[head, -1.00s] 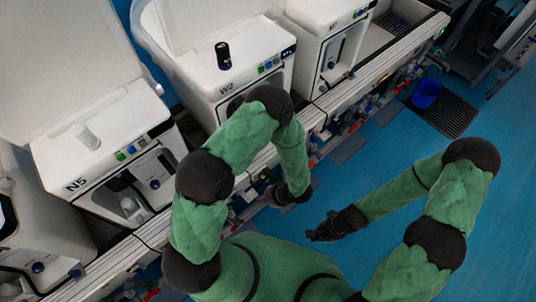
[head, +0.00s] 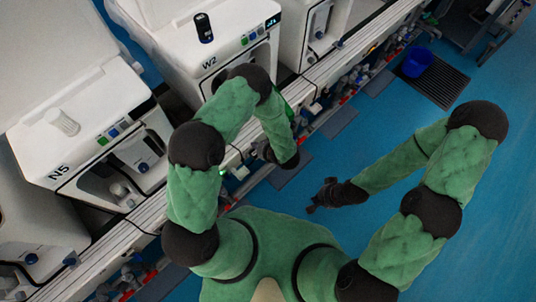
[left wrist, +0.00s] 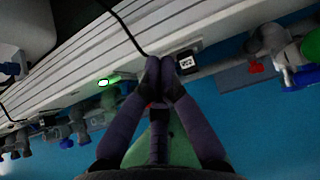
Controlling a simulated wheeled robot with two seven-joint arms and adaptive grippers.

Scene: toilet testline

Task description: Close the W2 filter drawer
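The white W2 machine (head: 228,52) stands on the bench at the top of the head view, with a black cylinder (head: 204,28) on it. My left arm covers part of its front, and I cannot make out its filter drawer. My left gripper (head: 257,153) is at the bench's front edge below W2, mostly hidden by its wrist. In the left wrist view my left gripper (left wrist: 164,78) has its fingertips together with nothing visible between them, close in front of the bench rail. My right gripper (head: 314,204) hangs over the blue floor, away from the bench; its fingers are too small to judge.
The N5 machine (head: 90,125) stands left of W2, and another white machine (head: 316,30) stands right of it.

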